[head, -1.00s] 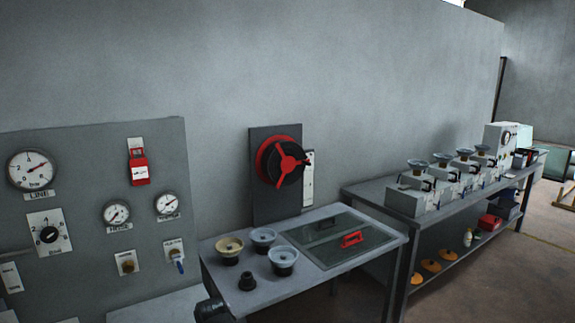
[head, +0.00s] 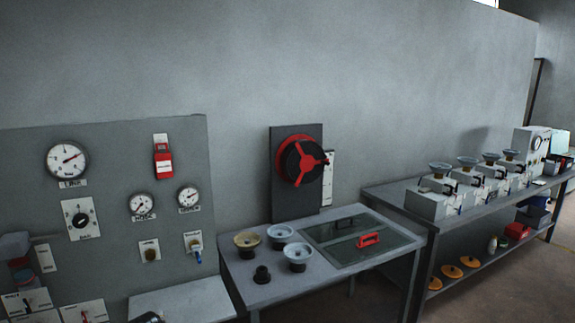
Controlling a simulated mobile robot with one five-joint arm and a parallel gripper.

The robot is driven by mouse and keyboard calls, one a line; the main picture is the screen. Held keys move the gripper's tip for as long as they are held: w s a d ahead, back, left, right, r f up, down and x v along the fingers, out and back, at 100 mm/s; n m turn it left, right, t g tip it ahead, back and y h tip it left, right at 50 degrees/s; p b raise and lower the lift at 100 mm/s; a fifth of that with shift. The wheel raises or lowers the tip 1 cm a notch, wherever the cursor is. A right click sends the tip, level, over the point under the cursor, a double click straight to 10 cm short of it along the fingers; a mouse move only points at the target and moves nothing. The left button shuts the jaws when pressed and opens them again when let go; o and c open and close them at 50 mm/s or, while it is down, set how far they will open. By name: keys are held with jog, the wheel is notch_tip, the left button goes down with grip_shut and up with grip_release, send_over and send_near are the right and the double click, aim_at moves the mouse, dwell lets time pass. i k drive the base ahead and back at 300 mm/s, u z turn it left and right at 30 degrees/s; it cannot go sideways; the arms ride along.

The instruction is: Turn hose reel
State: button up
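The hose reel (head: 302,161) is a red and black wheel with three red spokes and a small dark knob at its right edge. It is mounted on a dark upright panel (head: 284,206) against the grey wall, behind the small table. A white strip with marks stands just right of it. My gripper cannot be made out in the head view. Nothing is seen touching the reel.
The small table (head: 258,294) in front of the reel holds several cups and a dark glass-like plate with a red handle (head: 368,240). A gauge panel (head: 110,250) stands at left. A long workbench (head: 395,197) with several devices runs along the right wall. Floor shows at right.

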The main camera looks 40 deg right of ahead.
aim_at(300, 160)
jog(key=u, duration=2.6)
jog(key=k, duration=2.6)
jog(key=z, duration=2.05)
jog(key=i, duration=1)
jog(key=u, duration=0.05)
